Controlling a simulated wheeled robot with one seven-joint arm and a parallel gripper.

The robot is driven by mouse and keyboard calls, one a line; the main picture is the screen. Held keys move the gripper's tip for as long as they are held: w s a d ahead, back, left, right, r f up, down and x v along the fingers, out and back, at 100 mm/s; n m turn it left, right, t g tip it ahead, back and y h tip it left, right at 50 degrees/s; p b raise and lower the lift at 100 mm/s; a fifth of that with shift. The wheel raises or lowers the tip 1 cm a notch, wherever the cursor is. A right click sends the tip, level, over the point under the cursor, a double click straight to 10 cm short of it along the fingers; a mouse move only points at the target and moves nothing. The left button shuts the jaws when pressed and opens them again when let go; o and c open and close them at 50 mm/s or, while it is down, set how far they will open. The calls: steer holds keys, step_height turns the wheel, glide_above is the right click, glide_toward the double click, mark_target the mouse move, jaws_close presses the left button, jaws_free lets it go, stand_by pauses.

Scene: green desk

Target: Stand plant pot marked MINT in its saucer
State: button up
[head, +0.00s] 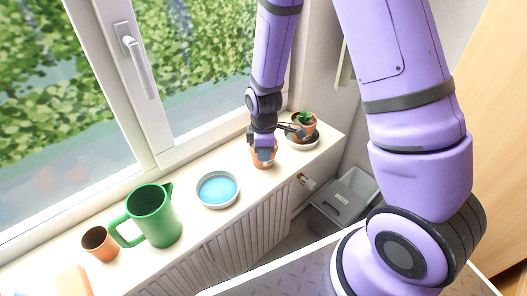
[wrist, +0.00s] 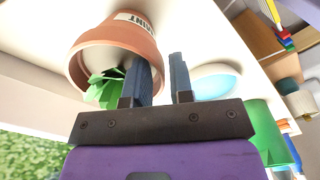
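In the head view this pot (head: 264,158) stands on the windowsill, partly hidden by my gripper (head: 264,146). In the wrist view my gripper (wrist: 162,80) has its fingers apart, one over the pot's mouth and one just outside the rim, with the pot wall between them. A round white saucer with a blue inside (head: 218,189) lies left of the pot, empty; it also shows in the wrist view (wrist: 217,82).
Another potted plant (head: 303,123) stands in a dark saucer behind and right of the MINT pot. A green jug (head: 157,217) and an empty terracotta pot (head: 100,243) stand further left. The window is behind; a grey bin (head: 345,200) is below the sill.

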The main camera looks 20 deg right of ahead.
jaws_close()
steer(key=shift+r, duration=0.1)
steer(key=shift+r, duration=2.4)
